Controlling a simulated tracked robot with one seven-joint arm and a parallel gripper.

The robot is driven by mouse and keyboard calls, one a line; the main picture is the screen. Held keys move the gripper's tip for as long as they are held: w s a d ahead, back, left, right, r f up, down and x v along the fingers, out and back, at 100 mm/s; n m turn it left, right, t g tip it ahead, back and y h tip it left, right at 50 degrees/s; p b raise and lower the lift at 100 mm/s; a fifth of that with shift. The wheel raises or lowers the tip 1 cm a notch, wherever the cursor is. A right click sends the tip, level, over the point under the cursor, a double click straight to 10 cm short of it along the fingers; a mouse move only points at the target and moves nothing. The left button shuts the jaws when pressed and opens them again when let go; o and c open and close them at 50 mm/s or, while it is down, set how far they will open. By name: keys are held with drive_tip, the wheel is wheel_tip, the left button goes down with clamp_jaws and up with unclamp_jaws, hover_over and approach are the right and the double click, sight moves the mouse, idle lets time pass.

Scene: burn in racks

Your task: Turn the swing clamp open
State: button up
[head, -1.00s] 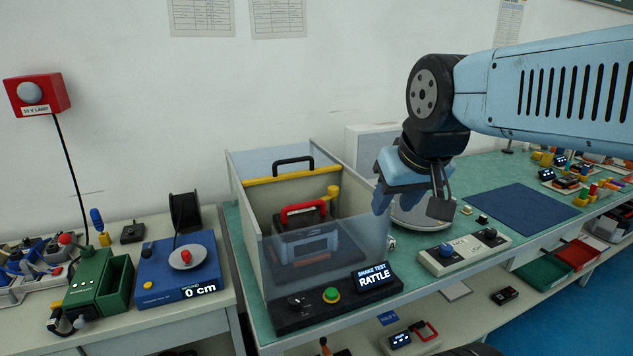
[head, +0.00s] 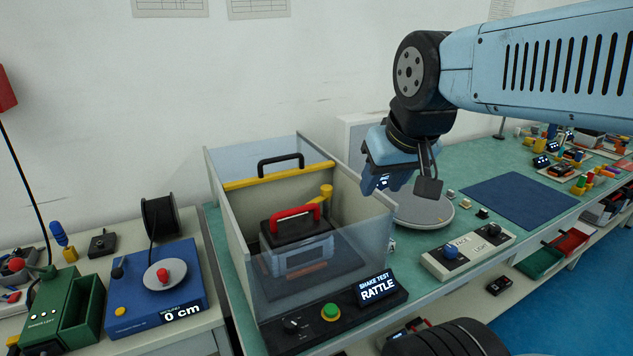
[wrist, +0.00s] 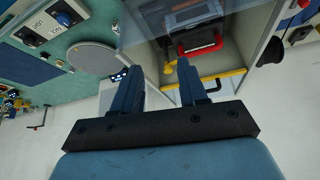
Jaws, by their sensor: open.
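A yellow lever (head: 326,192), which looks like the swing clamp, stands inside the clear-fronted shake test box (head: 228,215), at the right of a grey device (head: 298,250) with a red handle (head: 294,221). In the wrist view the yellow lever (wrist: 170,68) shows between and beyond my fingertips, close to the red handle (wrist: 200,46). My gripper (head: 402,186) is open and empty, above and to the right of the box, apart from the lever. The lever's base is partly hidden by the device.
A yellow bar with a black handle (head: 280,165) crosses the box top at the back. The box's walls stand around the lever. A round grey plate (head: 422,210) lies on the bench right of the box. The display (head: 376,287) reads RATTLE. A blue mat (head: 520,205) is clear.

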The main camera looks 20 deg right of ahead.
drive_tip(key=shift+o, duration=0.4)
drive_tip(key=shift+o, duration=0.9)
drive_tip(key=shift+w+r, duration=0.1)
drive_tip(key=shift+w, duration=0.05)
drive_tip(key=shift+o, duration=0.6)
drive_tip(key=shift+w+r, duration=0.1)
drive_tip(key=shift+w, duration=0.2)
drive_tip(key=m+g, duration=0.3)
drive_tip(key=g, duration=0.3)
hover_over(326, 187)
wheel_tip(326, 187, down, 5)
wheel_tip(326, 187, down, 14)
drive_tip(key=shift+r, duration=0.25)
drive_tip(key=shift+c, duration=0.4)
